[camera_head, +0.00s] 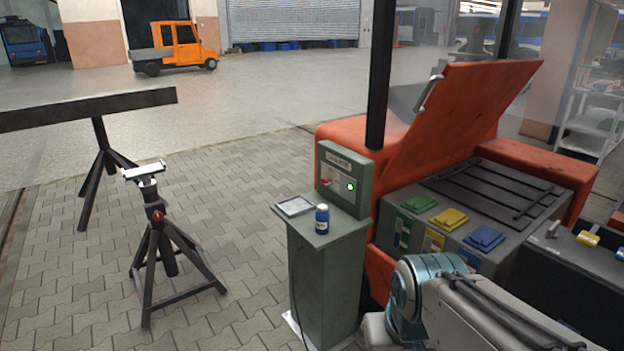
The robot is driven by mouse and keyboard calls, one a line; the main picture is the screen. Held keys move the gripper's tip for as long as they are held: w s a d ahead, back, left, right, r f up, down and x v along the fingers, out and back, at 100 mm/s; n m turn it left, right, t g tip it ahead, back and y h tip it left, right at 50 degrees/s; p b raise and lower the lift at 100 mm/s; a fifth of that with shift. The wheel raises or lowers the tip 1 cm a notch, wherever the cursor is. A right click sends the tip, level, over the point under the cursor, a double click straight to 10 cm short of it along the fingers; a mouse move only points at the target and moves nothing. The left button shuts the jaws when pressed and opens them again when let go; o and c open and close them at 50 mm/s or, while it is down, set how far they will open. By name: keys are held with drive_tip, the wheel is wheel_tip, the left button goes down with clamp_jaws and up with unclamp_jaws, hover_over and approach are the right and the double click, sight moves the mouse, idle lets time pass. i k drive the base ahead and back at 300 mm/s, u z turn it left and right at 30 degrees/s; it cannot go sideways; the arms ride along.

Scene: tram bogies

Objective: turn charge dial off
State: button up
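The charge box (343,207) is a grey-green panel standing on a grey-green pedestal (327,278). A label plate with small lettering sits near its top. A small red dial (327,182) is on the left of its face, and its exact pointing direction is too small to tell. A green lamp (351,187) glows to the right of the dial. Part of my arm shows at the lower right, in front of the orange vehicle. My gripper is not in view.
A blue bottle (322,220) and a flat tray (295,206) rest on the pedestal top below the box. Beside it stands an orange vehicle (340,137) with its lid (470,95) raised over a battery. A jack stand (160,240) is left; paving between is clear.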

sight(325, 182)
drive_tip(key=u, duration=0.15)
drive_tip(key=i, duration=2.25)
drive_tip(key=z, duration=0.2)
